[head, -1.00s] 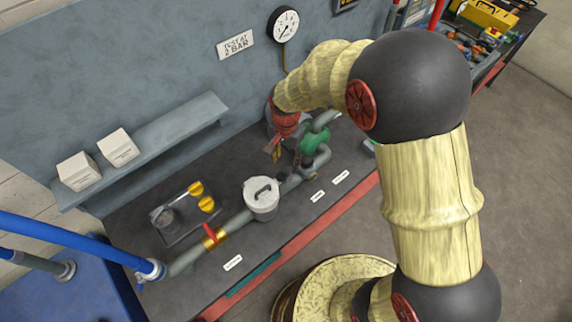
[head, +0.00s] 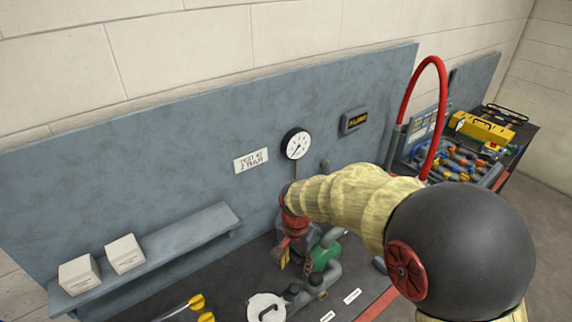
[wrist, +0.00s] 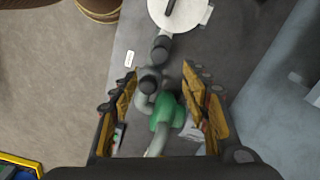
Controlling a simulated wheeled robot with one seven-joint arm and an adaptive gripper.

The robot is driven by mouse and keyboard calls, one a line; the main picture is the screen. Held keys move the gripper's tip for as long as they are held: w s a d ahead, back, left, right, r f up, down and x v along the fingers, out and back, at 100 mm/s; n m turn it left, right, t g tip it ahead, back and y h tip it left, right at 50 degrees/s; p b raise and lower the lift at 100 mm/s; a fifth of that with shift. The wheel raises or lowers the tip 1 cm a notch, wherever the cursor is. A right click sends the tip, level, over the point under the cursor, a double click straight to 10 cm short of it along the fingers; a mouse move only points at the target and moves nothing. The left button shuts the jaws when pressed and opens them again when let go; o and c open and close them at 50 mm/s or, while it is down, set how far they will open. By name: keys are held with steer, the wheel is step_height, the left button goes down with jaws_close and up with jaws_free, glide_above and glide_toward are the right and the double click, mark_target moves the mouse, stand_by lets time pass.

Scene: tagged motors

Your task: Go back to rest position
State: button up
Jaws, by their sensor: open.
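My gripper (head: 284,258) is at the end of my bent arm, low over the bench in the head view. In the wrist view my gripper (wrist: 160,72) is open, with its two yellow and black fingers well apart. A green motor or pump body (head: 326,256) with grey pipes stands just right of the gripper in the head view. The green body also shows in the wrist view (wrist: 165,112), between the fingers in the picture. Nothing is visibly held. I cannot tell how far the fingers are above the pipes.
A grey shelf (head: 190,243) with two white boxes (head: 125,254) juts from the back panel (head: 140,170). A gauge (head: 296,144) hangs above the gripper. A red hose (head: 434,90) and tool cart (head: 465,165) stand right.

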steer(key=s+d+r+n+t+b, duration=0.2)
steer(key=s+d+r+n+b, duration=0.1)
steer(key=s+d+b, duration=0.4)
steer(key=s+d+r+n+t+b, duration=0.3)
steer(key=s+d+b, duration=0.4)
steer(key=s, duration=0.5)
steer(key=shift+s+r+n+t, duration=0.3)
steer(key=shift+s+r+n, duration=0.05)
steer(key=shift+n, duration=0.05)
